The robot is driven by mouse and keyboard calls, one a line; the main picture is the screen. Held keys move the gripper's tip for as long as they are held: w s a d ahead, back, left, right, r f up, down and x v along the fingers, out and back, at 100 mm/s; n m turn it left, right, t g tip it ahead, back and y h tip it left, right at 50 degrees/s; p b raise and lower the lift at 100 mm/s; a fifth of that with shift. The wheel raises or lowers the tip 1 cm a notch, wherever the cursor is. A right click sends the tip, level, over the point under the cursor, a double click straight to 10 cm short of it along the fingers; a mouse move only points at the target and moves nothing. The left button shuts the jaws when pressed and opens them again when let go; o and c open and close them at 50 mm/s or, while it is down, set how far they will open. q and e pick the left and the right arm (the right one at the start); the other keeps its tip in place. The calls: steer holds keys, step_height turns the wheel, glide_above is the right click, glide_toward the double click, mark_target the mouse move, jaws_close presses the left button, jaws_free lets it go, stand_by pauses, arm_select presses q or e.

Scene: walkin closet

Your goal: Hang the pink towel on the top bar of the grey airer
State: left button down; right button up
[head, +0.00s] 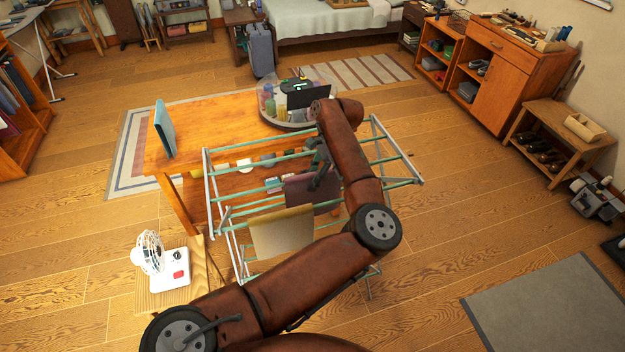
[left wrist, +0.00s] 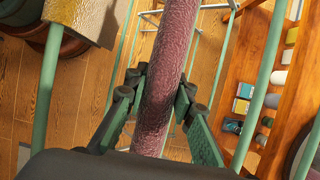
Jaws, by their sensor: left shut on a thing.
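The grey airer (head: 208,190), with pale green bars, stands in the middle of the head view. The pink towel (head: 308,192) is a dark dusty pink and hangs down among the bars, partly hidden by my left arm. My left gripper (head: 318,168) is over the airer, shut on the towel. In the left wrist view the towel (left wrist: 163,75) shows edge-on as a long strip between the fingers (left wrist: 158,98), with green bars on both sides. I cannot tell whether the towel touches a bar. My right gripper is not in view.
A yellowish towel (head: 282,234) hangs on the near part of the airer. An orange wooden table (head: 205,125) stands just behind, with a blue upright panel (head: 164,129) and a round tray of items (head: 290,105). A small stand with a white fan (head: 150,252) is near left.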

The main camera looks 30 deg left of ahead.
arm_select(q)
steer(key=c, duration=1.5)
jaws_free()
steer(key=shift+c, duration=0.2)
